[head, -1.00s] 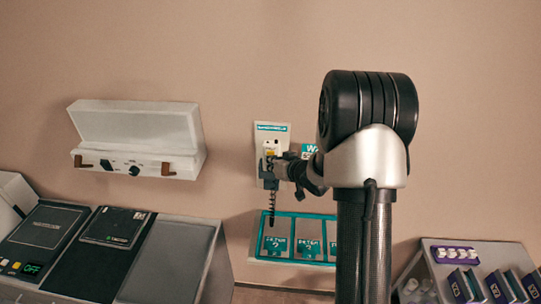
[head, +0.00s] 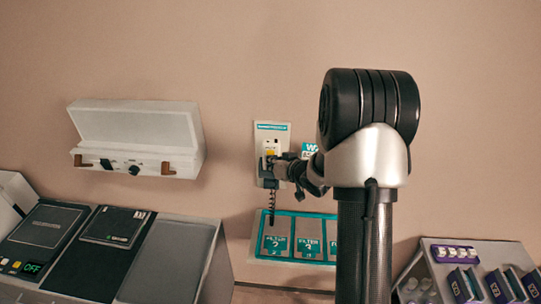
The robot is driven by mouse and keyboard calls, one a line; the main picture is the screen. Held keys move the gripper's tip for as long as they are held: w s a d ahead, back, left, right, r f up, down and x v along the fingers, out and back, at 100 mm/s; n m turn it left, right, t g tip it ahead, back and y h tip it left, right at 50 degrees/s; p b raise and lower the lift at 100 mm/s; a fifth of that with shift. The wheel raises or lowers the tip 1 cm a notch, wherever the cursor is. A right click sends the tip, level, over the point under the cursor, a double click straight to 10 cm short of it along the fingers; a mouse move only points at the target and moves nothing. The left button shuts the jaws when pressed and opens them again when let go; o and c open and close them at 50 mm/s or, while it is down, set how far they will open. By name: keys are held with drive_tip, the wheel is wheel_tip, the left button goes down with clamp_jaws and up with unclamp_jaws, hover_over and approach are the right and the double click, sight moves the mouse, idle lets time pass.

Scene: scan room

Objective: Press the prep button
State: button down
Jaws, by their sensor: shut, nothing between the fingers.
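A pale wall unit (head: 257,142) with a teal label strip hangs on the back wall, left of my arm. A small yellow part (head: 269,152) shows on it, and a dark coiled cord (head: 271,205) hangs below. I cannot read any prep label, so I cannot tell which part is the prep button. My gripper (head: 273,168) is shut and empty in front of this unit, close to the yellow part. It hides the unit's lower right part. Whether it touches the unit is not clear.
A teal tray (head: 262,253) of filter slots sits below, partly behind my arm. A white open-lidded case (head: 190,162) is on the wall at left. Dark consoles (head: 47,240) stand at lower left. A rack (head: 432,250) with purple items stands at lower right.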

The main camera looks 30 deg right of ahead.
drive_tip(key=shift+s+a, duration=0.25)
drive_tip(key=shift+s, duration=0.1)
drive_tip(key=shift+s+a+b, duration=0.4)
drive_tip(key=shift+s+a, duration=0.3)
drive_tip(key=shift+s, duration=0.35)
drive_tip(key=shift+s+a+b, duration=0.35)
drive_tip(key=shift+s+a, duration=0.35)
drive_tip(key=shift+s, duration=0.35)
drive_tip(key=s+a+r+g+h+b, duration=0.2)
drive_tip(key=s+a+r+b, duration=0.1)
drive_tip(key=s, duration=0.3)
drive_tip(key=s+a+r+g+h+b, duration=0.1)
drive_tip(key=s+a+r+g+b, duration=0.1)
drive_tip(key=s+r+b, duration=0.3)
drive_tip(key=s+a+f+g+b, duration=0.1)
drive_tip(key=s+a+f, duration=0.1)
drive_tip(key=s, duration=0.5)
drive_tip(key=s+a+f+n+g+y+b, duration=0.1)
drive_tip(key=s+a, duration=0.4)
drive_tip(key=s, duration=0.1)
drive_tip(key=s+a+f+n+g+y+b, duration=0.1)
drive_tip(key=s+a+f, duration=0.1)
drive_tip(key=s+a, duration=0.2)
drive_tip(key=s, duration=0.3)
drive_tip(key=shift+s+f+g, duration=0.3)
drive_tip(key=shift+s+g, duration=0.05)
drive_tip(key=shift+g, duration=0.05)
